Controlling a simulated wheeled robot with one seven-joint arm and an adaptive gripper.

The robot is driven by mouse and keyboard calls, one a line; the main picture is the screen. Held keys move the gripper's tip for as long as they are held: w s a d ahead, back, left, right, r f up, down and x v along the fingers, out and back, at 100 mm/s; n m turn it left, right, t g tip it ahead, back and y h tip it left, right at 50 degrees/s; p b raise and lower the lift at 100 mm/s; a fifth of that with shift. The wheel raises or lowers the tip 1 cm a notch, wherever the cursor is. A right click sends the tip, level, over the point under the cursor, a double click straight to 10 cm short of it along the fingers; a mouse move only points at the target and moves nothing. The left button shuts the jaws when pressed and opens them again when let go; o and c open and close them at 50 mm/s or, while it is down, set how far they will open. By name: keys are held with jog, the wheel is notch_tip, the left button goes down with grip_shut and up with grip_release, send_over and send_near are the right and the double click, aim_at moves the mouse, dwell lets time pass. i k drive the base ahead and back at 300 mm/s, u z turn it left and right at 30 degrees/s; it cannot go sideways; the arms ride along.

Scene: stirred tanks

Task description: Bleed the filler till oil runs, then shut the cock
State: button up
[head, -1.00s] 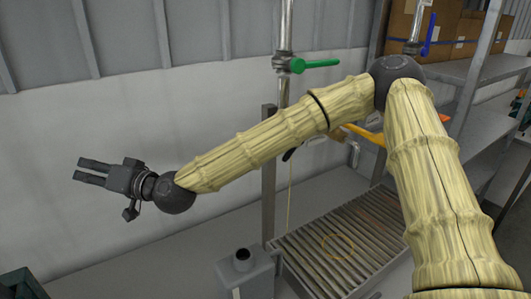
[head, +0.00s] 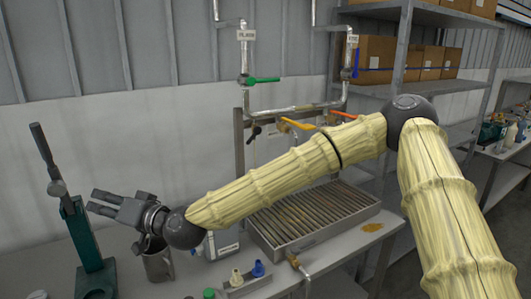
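My gripper (head: 102,203) is at the left, its two fingers apart with nothing seen between them. It is above a steel jug (head: 158,265) on the bench, well away from the pipework. On the pipes behind my arm are a green lever (head: 263,80), a blue lever (head: 356,62), a yellow lever (head: 297,124), an orange lever (head: 343,115) and a small black handle (head: 254,133). The label on the left pipe is too small to read surely. A slatted drip tray (head: 308,240) lies below. I cannot make out running oil. My forearm hides part of the pipework and tray.
A green stand with a dark lever (head: 72,205) rises at the left. A brass cock (head: 296,262), a blue-capped piece (head: 258,269) and a cream piece (head: 236,278) are at the front. A brown patch (head: 372,227) marks the bench. Shelves with boxes stand at right.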

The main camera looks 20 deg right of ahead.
aim_at(252, 138)
jog(key=k, duration=0.8)
jog(key=z, duration=0.8)
jog(key=i, duration=1.7)
